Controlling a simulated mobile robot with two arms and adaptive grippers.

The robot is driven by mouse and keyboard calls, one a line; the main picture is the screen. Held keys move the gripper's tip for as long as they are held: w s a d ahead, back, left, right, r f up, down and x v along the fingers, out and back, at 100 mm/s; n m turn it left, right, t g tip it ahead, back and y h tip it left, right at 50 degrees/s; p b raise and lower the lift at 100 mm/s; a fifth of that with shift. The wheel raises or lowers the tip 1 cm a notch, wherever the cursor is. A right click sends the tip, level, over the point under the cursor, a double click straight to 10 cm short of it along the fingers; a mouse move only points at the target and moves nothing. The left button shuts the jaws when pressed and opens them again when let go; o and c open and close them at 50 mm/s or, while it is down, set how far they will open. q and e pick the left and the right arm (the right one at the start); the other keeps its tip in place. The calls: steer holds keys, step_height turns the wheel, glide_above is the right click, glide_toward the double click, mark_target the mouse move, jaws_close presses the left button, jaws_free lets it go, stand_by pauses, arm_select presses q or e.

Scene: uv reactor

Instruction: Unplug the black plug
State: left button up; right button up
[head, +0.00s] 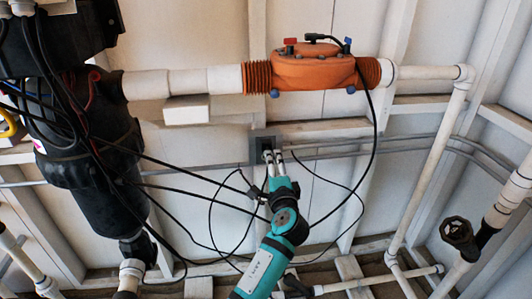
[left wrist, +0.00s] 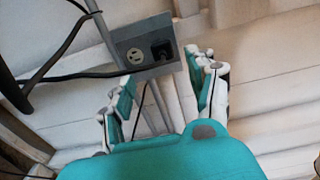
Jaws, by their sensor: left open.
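A grey outlet box (left wrist: 120,42) is fixed to the wall; it also shows in the head view (head: 257,135). The black plug (left wrist: 162,50) sits in its right-hand socket in the left wrist view. The left-hand socket (left wrist: 135,64) is pale and empty. My left gripper (left wrist: 165,74) is open, with its two fingers apart just below the box and nothing between them. In the head view my left gripper (head: 273,157) reaches up to the box. The plug is too small and partly covered to make out there. My right gripper is not in view.
An orange reactor (head: 312,68) sits on white pipes (head: 222,79) above the box. Black cables (head: 190,178) hang around my left arm. A large black vessel (head: 100,150) stands at the left. A dark valve handwheel (head: 459,236) is at the lower right.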

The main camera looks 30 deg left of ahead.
mark_target(267, 148)
arm_select(q)
steer(key=shift+r, duration=0.25)
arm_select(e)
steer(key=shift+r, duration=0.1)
arm_select(q)
steer(key=shift+a, duration=0.1)
steer(key=b+x, duration=0.2)
steer(key=x, duration=0.5)
steer(key=shift+w+a, duration=0.2)
steer(key=shift+w, duration=0.1)
steer(key=shift+w+a, duration=0.4)
steer(key=shift+w, duration=0.1)
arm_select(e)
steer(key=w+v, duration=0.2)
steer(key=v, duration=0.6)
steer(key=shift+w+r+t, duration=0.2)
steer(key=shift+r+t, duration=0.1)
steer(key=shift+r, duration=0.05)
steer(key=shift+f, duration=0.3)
